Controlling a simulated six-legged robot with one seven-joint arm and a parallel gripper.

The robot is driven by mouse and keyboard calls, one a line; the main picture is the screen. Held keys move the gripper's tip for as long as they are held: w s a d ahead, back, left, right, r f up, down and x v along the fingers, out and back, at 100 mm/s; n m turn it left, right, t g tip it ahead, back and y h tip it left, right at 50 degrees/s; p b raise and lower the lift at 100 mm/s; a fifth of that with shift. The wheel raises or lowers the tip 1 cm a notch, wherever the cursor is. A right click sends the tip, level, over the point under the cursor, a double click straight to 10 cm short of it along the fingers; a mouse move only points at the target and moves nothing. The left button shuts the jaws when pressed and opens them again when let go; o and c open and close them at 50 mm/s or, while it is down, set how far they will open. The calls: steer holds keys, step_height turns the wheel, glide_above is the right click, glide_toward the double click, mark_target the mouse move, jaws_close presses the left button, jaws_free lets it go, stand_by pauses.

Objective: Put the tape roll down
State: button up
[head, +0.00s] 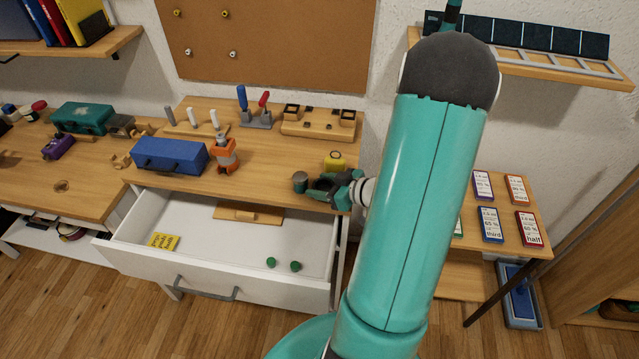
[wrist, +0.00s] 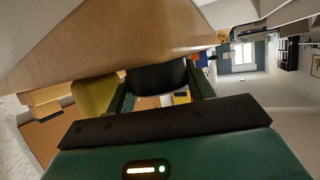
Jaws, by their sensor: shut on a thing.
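My gripper (head: 326,187) is at the front right edge of the wooden worktop, above the right end of the open drawer. In the wrist view my gripper (wrist: 160,88) has its two green fingers on either side of a dark, rounded thing, the tape roll (wrist: 155,76). It is shut on this roll, close to the wooden surface; I cannot tell whether the roll touches it. In the head view the roll is hard to make out among the dark fingers.
A small grey cylinder (head: 300,182) stands just left of my gripper, and a yellow block-like thing (head: 334,162) just behind it. A blue box (head: 170,156) and an orange tool (head: 224,156) stand further left. The white drawer (head: 205,270) is open below.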

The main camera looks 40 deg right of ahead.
steer(key=shift+s+f, duration=0.1)
steer(key=o, duration=0.7)
steer(key=shift+d, duration=0.1)
